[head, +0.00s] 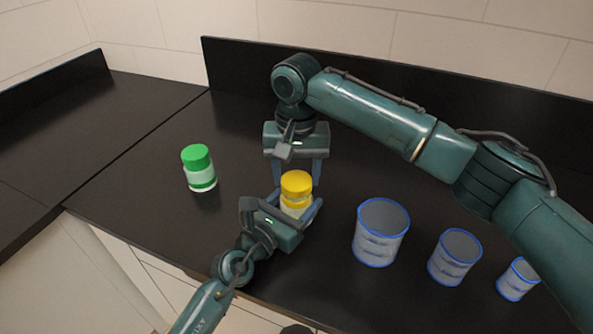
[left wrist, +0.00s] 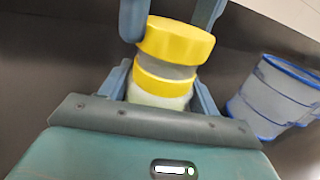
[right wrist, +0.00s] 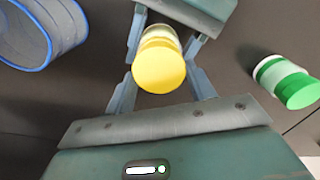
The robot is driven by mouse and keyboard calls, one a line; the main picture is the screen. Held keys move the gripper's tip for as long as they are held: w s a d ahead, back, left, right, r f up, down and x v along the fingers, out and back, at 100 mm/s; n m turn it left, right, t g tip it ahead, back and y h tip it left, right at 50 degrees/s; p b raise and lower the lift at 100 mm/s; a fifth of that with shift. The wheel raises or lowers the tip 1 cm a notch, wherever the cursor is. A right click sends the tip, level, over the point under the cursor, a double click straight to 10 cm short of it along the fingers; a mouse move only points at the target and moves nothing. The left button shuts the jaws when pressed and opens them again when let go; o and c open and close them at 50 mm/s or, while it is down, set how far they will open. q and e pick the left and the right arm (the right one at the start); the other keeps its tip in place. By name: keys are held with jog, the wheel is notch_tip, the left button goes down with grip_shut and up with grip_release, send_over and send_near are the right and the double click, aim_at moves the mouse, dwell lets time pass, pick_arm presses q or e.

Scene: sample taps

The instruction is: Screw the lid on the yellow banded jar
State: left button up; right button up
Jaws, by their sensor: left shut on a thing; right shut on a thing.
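The yellow banded jar (head: 290,211) stands upright near the front of the black counter. Its yellow band (left wrist: 163,84) shows in the left wrist view. The yellow lid (head: 296,183) is at the jar's mouth; how tightly it sits I cannot tell. The lid's top also shows in the right wrist view (right wrist: 159,70). My left gripper (head: 297,204) is shut on the jar's body, from the front. My right gripper (head: 296,180) comes from behind with its fingers on both sides of the lid, shut on it. The jar's lower part is partly hidden by my left gripper.
A green-lidded jar (head: 199,170) stands to the left. Three blue-rimmed translucent containers, large (head: 381,234), middle (head: 454,258) and small (head: 517,280), stand in a row to the right. A raised black back edge (head: 240,60) runs behind. The counter's left back area is clear.

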jog(key=shift+f, duration=0.5)
pick_arm(q)
grip_shut()
pick_arm(e)
jog(key=m, duration=0.5)
jog(key=shift+f, duration=0.1)
jog(key=m, duration=0.5)
jog(key=shift+s+d, duration=0.1)
jog(key=shift+s, duration=0.05)
jog(key=m, duration=0.5)
jog(key=shift+s, duration=0.1)
jog(key=m, duration=0.4)
jog(key=shift+d+m, duration=0.1)
jog(key=shift+m, duration=0.3)
jog(key=m, duration=0.3)
